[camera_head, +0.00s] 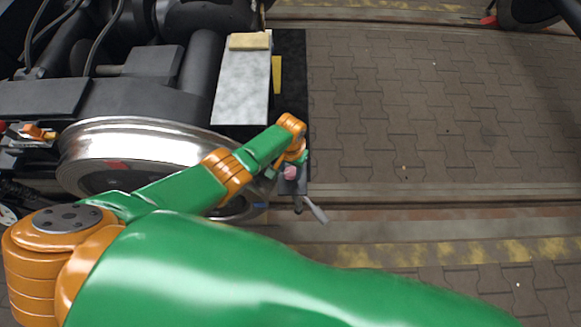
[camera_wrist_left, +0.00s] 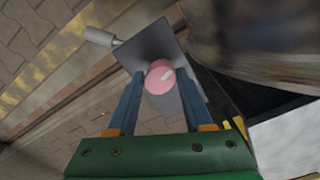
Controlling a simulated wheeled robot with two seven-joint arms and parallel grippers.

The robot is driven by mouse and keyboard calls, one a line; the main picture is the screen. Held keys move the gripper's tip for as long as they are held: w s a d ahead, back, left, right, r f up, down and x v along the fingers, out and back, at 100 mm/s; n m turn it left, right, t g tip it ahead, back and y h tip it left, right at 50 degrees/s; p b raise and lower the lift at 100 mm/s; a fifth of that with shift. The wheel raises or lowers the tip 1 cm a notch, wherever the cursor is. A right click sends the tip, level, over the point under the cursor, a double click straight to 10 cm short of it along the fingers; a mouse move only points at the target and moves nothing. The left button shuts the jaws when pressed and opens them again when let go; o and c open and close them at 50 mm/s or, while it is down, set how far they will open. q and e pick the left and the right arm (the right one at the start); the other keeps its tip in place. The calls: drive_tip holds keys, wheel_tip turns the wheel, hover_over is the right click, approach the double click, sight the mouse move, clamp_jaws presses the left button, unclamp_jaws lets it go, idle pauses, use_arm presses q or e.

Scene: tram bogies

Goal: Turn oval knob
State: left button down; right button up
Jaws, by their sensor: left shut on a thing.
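The pink knob (camera_wrist_left: 160,77), with a pale mark on its face, sits on a grey plate (camera_wrist_left: 150,45) in the left wrist view. In the head view the knob (camera_head: 291,173) shows small, just beyond the end of my left arm. My left gripper (camera_wrist_left: 159,82) is shut on the knob, with one blue finger on each side of it. In the head view the left gripper (camera_head: 287,168) is partly hidden by its own wrist. My right gripper is in neither view.
A grey lever handle (camera_head: 315,210) sticks out below the knob. A shiny steel wheel (camera_head: 150,137) stands close to the left, partly behind my arm. A pale box (camera_head: 242,85) lies above. Brick paving (camera_head: 430,120) to the right is open.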

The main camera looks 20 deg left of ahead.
sight(291, 171)
use_arm(q)
drive_tip(key=n, duration=0.4)
drive_tip(key=shift+r+n, duration=0.1)
drive_tip(key=shift+n, duration=0.3)
drive_tip(key=shift+w+n, duration=0.1)
drive_tip(key=shift+n, duration=0.2)
drive_tip(key=shift+c, duration=1.5)
unclamp_jaws()
wheel_tip(291, 171, up, 7)
drive_tip(key=p, duration=0.6)
drive_tip(key=shift+r+p, duration=0.15)
drive_tip(key=shift+p, duration=0.25)
